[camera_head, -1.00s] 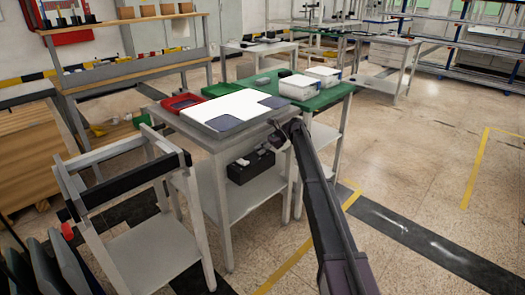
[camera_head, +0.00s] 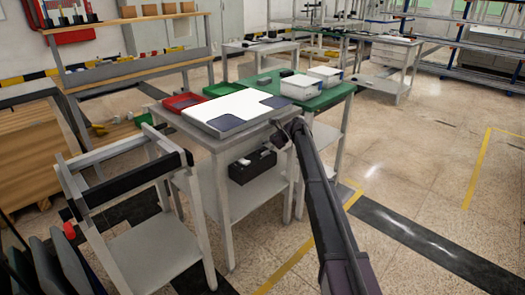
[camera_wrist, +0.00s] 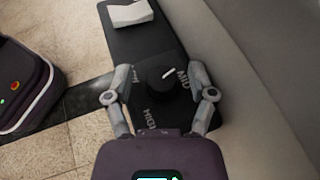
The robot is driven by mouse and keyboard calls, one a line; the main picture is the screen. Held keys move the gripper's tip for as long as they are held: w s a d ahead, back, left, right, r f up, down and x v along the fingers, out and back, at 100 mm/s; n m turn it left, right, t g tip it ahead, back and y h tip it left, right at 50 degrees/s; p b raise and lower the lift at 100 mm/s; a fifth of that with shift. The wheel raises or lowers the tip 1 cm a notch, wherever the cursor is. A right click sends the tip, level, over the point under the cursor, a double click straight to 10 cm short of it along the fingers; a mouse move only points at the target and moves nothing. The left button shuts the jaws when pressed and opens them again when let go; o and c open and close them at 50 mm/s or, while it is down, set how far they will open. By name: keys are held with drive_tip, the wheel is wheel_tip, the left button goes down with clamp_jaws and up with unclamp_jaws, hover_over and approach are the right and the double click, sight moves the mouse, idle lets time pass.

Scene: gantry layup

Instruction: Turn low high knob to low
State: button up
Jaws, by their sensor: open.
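The low high knob (camera_wrist: 158,84) is a round black dial with a white pointer line, on a black control box (camera_wrist: 124,47). In the wrist view its pointer slants up and right, toward the side marked MID. HIGH is printed below the knob; I cannot make out a LOW label. My gripper (camera_wrist: 161,76) is open, with one finger on each side of the knob. I cannot tell whether the fingers touch it.
A white rocker switch (camera_wrist: 130,13) sits on the box above the knob. The grey table (camera_head: 190,122) stands over the box, with a red tray (camera_head: 183,102) on top. A grey frame stand (camera_head: 150,250) is at the left. Open floor lies to the right.

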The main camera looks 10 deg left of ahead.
drive_tip(key=shift+d+r+t+p, duration=0.25)
drive_tip(key=shift+d+t+p, duration=0.05)
drive_tip(key=shift+d+p, duration=0.3)
drive_tip(key=d, duration=0.1)
drive_tip(key=d+h+p, duration=0.1)
drive_tip(key=d+m+t+p, duration=0.1)
drive_tip(key=shift+s+r+h, duration=0.1)
drive_tip(key=shift+s+h, duration=0.2)
drive_tip(key=shift+s, duration=0.05)
drive_tip(key=s+d+f+n+t+h+b, duration=0.1)
drive_tip(key=s+d+f+n+t+h, duration=0.1)
drive_tip(key=s+d, duration=0.6)
drive_tip(key=s+d+f+n+t+h+b, duration=0.1)
drive_tip(key=s+d+f+n+h, duration=0.3)
drive_tip(key=s, duration=1.5)
drive_tip(key=s+d+f+n+t+h+b, duration=0.1)
drive_tip(key=s+d+f+n, duration=0.5)
drive_tip(key=s+d, duration=0.6)
drive_tip(key=s+t+h, duration=0.1)
drive_tip(key=s+h, duration=0.1)
drive_tip(key=shift+n+t+h+b, duration=0.3)
drive_tip(key=shift+n+h+b, duration=0.05)
drive_tip(key=shift+n+h, duration=0.05)
drive_tip(key=shift+d, duration=0.1)
